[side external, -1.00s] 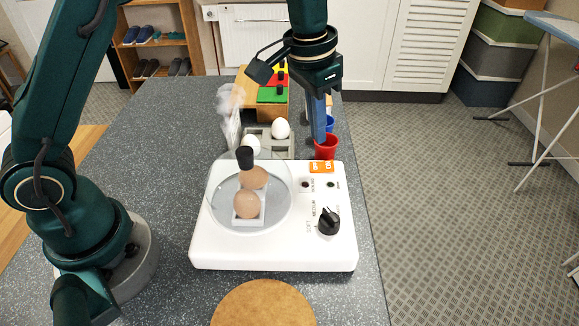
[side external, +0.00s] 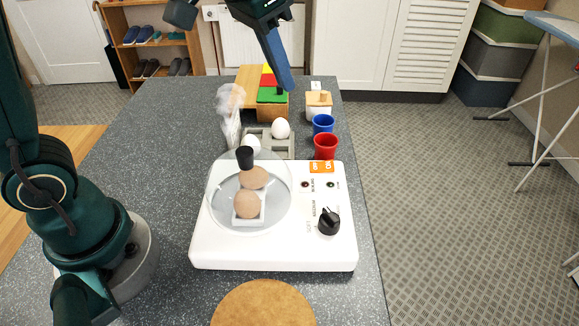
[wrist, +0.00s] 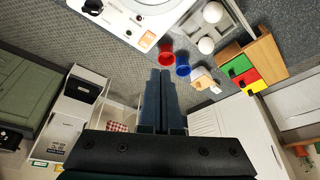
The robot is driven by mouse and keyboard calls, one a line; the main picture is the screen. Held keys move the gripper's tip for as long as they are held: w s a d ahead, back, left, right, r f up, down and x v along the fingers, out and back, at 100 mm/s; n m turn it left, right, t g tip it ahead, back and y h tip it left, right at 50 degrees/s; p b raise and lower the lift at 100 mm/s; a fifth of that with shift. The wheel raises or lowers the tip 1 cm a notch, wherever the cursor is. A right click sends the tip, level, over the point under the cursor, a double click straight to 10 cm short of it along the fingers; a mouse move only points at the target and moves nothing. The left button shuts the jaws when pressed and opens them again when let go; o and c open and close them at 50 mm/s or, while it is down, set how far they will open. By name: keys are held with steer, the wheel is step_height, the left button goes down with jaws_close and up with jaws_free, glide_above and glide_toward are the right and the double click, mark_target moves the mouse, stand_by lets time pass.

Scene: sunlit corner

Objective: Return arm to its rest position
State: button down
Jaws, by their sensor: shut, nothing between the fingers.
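My gripper (side external: 284,82) is raised above the far part of the counter, up and away from the white egg cooker (side external: 275,255). Its blue fingers are together and empty; they also show in the wrist view (wrist: 160,75), pointing toward the cups. The cooker has a clear lid with a black knob (side external: 245,153) over two brown eggs (side external: 247,204). A black dial (side external: 329,222) and an orange switch (side external: 321,167) are on its right side.
A red cup (side external: 326,148) and a blue cup (side external: 323,123) stand behind the cooker. White eggs (side external: 281,128) sit in a grey tray. A wooden box with coloured drawers (side external: 272,95) is farther back. A round cork mat (side external: 263,305) lies in front.

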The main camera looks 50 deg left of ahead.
steer(key=s+a+f+n, duration=0.1)
steer(key=s+f, duration=0.1)
steer(key=s, duration=0.5)
steer(key=s+a+f+n+t, duration=0.1)
steer(key=s+a+f, duration=0.1)
steer(key=s, duration=0.5)
steer(key=shift+s+f+y, duration=0.3)
steer(key=shift+s+f, duration=0.1)
steer(key=shift+f, duration=0.35)
steer(key=shift+a, duration=0.1)
